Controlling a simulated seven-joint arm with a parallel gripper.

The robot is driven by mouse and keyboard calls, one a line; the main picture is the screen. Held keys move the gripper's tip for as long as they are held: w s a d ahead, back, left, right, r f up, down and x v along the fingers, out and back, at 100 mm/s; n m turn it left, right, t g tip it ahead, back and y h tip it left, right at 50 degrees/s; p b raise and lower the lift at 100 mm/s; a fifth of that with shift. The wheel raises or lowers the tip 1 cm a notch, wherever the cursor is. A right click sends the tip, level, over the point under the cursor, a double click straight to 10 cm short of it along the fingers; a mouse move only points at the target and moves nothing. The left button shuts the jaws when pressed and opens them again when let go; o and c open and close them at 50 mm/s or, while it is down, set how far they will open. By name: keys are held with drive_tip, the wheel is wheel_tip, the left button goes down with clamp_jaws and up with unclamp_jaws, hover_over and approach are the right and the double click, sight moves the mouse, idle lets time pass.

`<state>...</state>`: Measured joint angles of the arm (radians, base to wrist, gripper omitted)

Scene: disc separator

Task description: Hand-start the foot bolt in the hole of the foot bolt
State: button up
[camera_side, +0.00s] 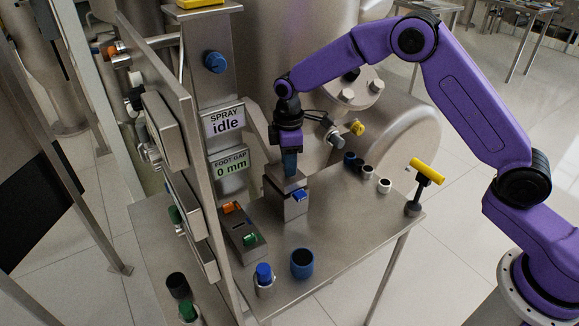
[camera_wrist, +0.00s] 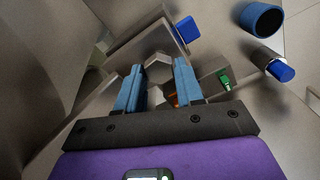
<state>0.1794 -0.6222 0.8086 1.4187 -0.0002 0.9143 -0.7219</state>
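My gripper (camera_wrist: 160,66) shows two blue fingers standing apart in the wrist view. Between them is a grey six-sided metal shape (camera_wrist: 158,73), which looks like the bolt head; it seems narrower than the gap, and I see no clear contact. In the side view my gripper (camera_side: 289,175) points straight down just above a metal block (camera_side: 294,208) on the table. The fingertips hide the top of this block. The foot bolt's shank and its hole cannot be made out in either view.
A blue knob (camera_side: 300,195) sticks out of the block's front. A slotted box (camera_side: 240,232) with orange and green parts stands at left. A blue cup (camera_side: 302,264) and a blue-capped part (camera_side: 264,275) stand in front. A yellow-handled tool (camera_side: 428,172) stands at right.

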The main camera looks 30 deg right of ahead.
clamp_jaws()
drive_tip(key=shift+m, duration=1.6)
drive_tip(key=shift+m, duration=1.1)
drive_tip(key=shift+w+m, duration=0.1)
drive_tip(key=shift+m, duration=2.1)
drive_tip(key=o, duration=0.6)
unclamp_jaws()
drive_tip(key=shift+r, duration=0.15)
